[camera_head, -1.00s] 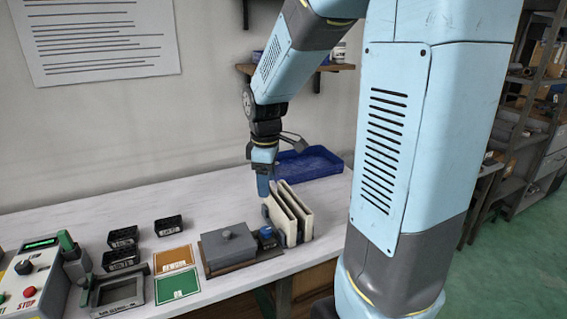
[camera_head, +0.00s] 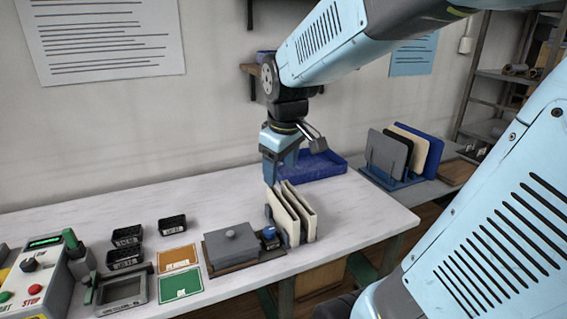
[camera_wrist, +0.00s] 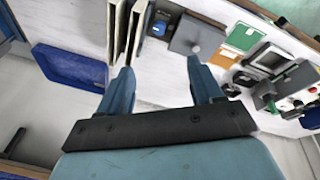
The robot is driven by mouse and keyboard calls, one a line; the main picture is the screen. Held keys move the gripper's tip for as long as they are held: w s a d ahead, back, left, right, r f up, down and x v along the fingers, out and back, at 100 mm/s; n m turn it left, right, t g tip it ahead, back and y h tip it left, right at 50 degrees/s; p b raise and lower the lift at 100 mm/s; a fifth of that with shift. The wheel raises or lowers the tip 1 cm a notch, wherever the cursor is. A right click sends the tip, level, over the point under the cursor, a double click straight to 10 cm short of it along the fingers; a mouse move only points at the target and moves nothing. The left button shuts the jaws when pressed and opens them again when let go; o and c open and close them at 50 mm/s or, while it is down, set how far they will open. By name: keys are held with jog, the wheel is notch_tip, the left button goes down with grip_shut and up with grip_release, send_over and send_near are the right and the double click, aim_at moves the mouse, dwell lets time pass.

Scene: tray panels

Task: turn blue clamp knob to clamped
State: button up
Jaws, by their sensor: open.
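The blue clamp knob (camera_head: 269,233) sits at the right end of the grey fixture (camera_head: 232,243), beside the cream panels. It also shows in the wrist view (camera_wrist: 159,28), beyond the fingertips. Its marking is too small to read. My gripper (camera_head: 272,178) hangs above and behind the cream panels, apart from the knob. In the wrist view my gripper (camera_wrist: 160,68) has its two fingers well apart with nothing between them.
Two cream panels (camera_head: 299,209) stand upright in a rack just right of the knob. A blue tray (camera_head: 318,165) lies behind them. Green (camera_head: 180,285) and orange (camera_head: 177,258) cards, black bins (camera_head: 127,236) and a control box (camera_head: 38,273) are to the left. The bench front right is clear.

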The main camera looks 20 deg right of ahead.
jog(key=shift+s+r+m+t, duration=0.2)
jog(key=shift+s+r+m, duration=0.35)
jog(key=shift+s, duration=0.3)
jog(key=shift+s+r+m+t, duration=0.2)
jog(key=shift+s+r+m, duration=0.35)
jog(key=shift+s, duration=0.3)
jog(key=s+r+m+t, duration=0.1)
jog(key=s+r+m, duration=0.1)
jog(key=s, duration=0.4)
jog(key=shift+m+t, duration=0.3)
jog(key=shift+m, duration=0.5)
